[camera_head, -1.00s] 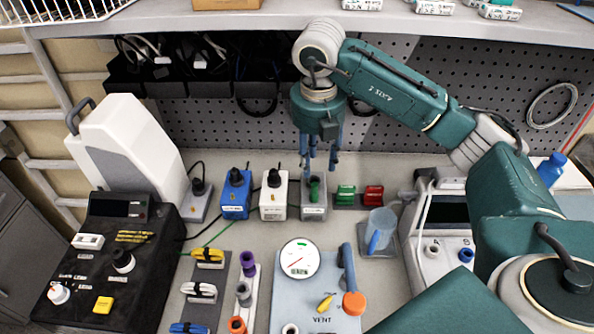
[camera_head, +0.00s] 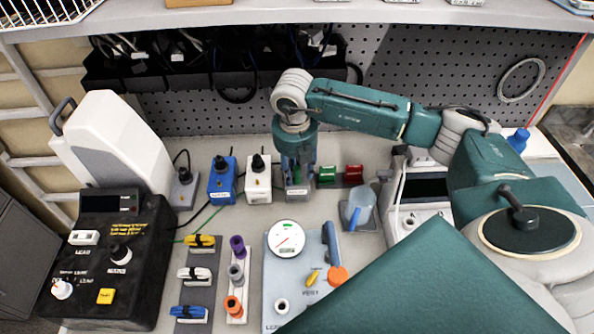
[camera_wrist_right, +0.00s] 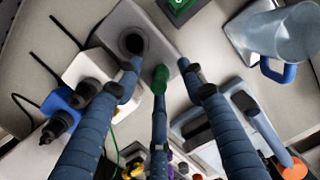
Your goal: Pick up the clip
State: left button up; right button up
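A small green piece (camera_wrist_right: 160,80), which may be the clip, stands at a grey box (camera_wrist_right: 128,22) with a round dark opening. My right gripper (camera_head: 297,186) has come down over this box. In the right wrist view its three blue fingers (camera_wrist_right: 160,88) are spread, with the green piece between their tips; I cannot tell whether any finger touches it. Other clip-like pieces, yellow (camera_head: 201,241), white (camera_head: 194,273) and blue (camera_head: 188,312), lie on a dark grey strip at the front left. My left gripper is out of view.
White (camera_head: 258,182) and blue (camera_head: 221,183) boxes stand close left of the gripper. Green (camera_head: 327,174) and red (camera_head: 354,173) blocks and a clear jug (camera_head: 360,205) stand to its right. A gauge panel (camera_head: 277,262) lies in front.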

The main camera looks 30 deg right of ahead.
grip_shut()
dwell(0.3)
